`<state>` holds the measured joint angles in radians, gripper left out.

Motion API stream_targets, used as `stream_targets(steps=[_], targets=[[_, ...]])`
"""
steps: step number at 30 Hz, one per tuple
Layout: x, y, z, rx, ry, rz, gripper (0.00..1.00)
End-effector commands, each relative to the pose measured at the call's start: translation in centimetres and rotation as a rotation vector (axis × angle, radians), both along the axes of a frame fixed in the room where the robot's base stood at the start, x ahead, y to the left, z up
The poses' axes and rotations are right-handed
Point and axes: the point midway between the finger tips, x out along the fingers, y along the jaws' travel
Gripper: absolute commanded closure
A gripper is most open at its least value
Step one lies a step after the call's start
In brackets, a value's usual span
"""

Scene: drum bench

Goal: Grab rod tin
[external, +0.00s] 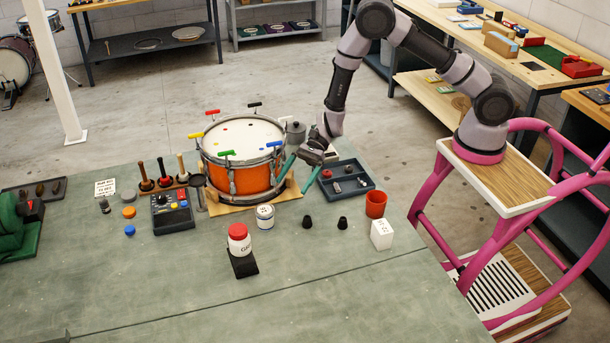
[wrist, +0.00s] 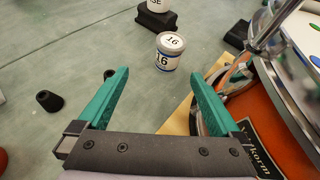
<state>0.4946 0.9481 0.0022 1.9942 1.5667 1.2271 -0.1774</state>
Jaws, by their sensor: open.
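A small white-and-grey tin (external: 265,217) with a label stands upright on the bench in front of the drum. In the wrist view the tin (wrist: 168,53) shows "16" on its lid and side, just beyond the fingertips and roughly between them. My gripper (external: 290,186) is open and empty, its teal fingers pointing down beside the drum's right side. The fingers also show in the wrist view (wrist: 159,74), spread apart and not touching the tin.
The orange drum (external: 234,180) stands on a wooden board close to my gripper. Two black cones (external: 306,222) stand right of the tin. A glue bottle (external: 239,240) on a black stand is nearer the camera. A blue tray (external: 347,182) and red cup (external: 376,204) lie right.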

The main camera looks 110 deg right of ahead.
Motion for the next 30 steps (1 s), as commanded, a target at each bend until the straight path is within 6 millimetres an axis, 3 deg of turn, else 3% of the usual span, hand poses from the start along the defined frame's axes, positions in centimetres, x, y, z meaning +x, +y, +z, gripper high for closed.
stream_targets(steps=[3,7,18,30], targets=[[0.0,-1.2,-2.3,0.029,0.019,-0.06,0.0],[0.6,-1.2,-2.9,0.036,0.024,-0.078,0.0],[6.7,3.0,-2.9,0.034,0.023,-0.074,0.0],[9.9,5.3,-2.9,0.036,0.023,-0.074,0.0]])
